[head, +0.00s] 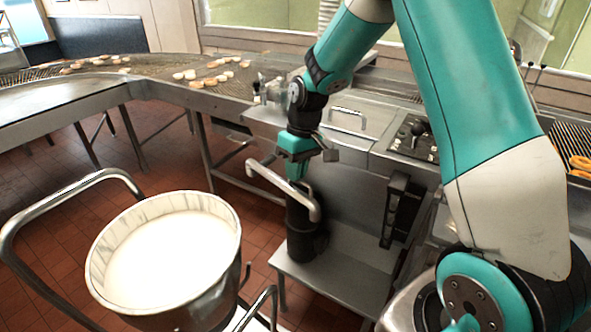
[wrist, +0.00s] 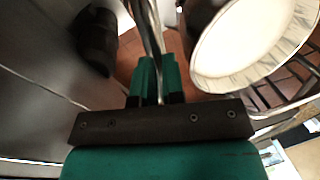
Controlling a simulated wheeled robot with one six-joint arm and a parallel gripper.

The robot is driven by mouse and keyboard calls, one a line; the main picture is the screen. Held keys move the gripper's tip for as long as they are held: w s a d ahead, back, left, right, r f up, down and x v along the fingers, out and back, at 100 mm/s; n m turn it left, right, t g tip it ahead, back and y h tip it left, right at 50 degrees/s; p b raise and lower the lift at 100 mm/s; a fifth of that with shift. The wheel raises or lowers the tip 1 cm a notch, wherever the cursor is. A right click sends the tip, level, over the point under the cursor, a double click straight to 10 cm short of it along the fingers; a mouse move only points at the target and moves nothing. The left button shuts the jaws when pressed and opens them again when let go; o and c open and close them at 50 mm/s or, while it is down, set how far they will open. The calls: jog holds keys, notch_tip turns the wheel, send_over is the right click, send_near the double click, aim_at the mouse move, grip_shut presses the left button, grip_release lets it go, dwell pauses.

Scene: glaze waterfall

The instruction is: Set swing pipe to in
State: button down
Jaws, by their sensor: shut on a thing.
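The swing pipe (head: 272,180) is a bent, shiny metal tube at the centre of the head view. It runs from a free left end above the floor to the top of a black upright cylinder (head: 303,235). My gripper (head: 297,174) comes down from above and is shut on the pipe. In the wrist view the pipe (wrist: 147,28) passes between the two green fingers of my gripper (wrist: 158,80). The exact contact is partly hidden by the fingers. The cylinder also shows in the wrist view (wrist: 97,40).
A bucket of white glaze (head: 170,262) with metal handrails (head: 70,200) stands left of the pipe; it also shows in the wrist view (wrist: 258,45). A steel machine (head: 350,140) stands behind. A conveyor (head: 150,65) carries several doughnuts. Tiled floor lies between bucket and machine.

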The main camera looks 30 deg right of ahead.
jog(key=c, duration=1.2)
grip_release()
jog(key=d+r, duration=0.1)
jog(key=r, duration=0.4)
jog(key=d+r+b, duration=0.1)
jog(key=r, duration=0.5)
jog(key=d+r, duration=0.1)
jog(key=r, duration=0.5)
jog(key=shift+w+d, duration=0.15)
jog(key=shift+w, duration=0.25)
